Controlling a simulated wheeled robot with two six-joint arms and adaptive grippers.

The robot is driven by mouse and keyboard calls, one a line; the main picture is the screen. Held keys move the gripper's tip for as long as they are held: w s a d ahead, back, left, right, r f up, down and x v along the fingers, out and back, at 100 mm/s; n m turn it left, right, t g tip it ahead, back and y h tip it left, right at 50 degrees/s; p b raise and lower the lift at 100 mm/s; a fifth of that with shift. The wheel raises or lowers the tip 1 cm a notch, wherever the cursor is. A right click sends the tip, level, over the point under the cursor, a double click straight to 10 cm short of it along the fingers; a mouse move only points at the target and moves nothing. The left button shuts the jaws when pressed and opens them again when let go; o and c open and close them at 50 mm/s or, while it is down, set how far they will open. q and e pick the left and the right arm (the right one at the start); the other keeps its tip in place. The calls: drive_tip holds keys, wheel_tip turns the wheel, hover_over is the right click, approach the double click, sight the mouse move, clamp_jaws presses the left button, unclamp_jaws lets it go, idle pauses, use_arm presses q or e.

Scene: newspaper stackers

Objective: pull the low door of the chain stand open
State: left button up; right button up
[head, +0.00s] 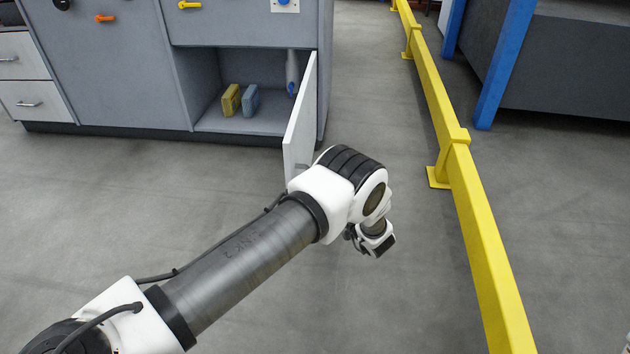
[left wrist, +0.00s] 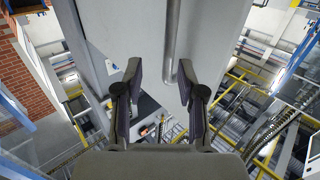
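The low door (head: 299,125) of the grey chain stand (head: 115,75) stands wide open in the head view. It is hinged at the right side of the low compartment and sticks out towards me. My left arm's wrist is just in front of the door's near edge; the fingers cannot be made out there. In the left wrist view my left gripper (left wrist: 161,74) is open, its two fingers apart. The pale door panel (left wrist: 135,30) and its grey bar handle (left wrist: 171,40) are ahead, the handle's lower end near the right finger. Contact cannot be told. My right gripper is not in view.
The compartment holds a yellow block (head: 231,100), a blue block (head: 250,100) and a pale bottle (head: 292,72). A yellow rail (head: 455,170) runs along the right, with a blue post (head: 503,65) beyond. The floor between stand and rail is clear apart from my arm.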

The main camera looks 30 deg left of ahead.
use_arm(q)
drive_tip(key=v, duration=0.7)
drive_tip(key=shift+d, duration=0.3)
drive_tip(key=shift+s, duration=0.1)
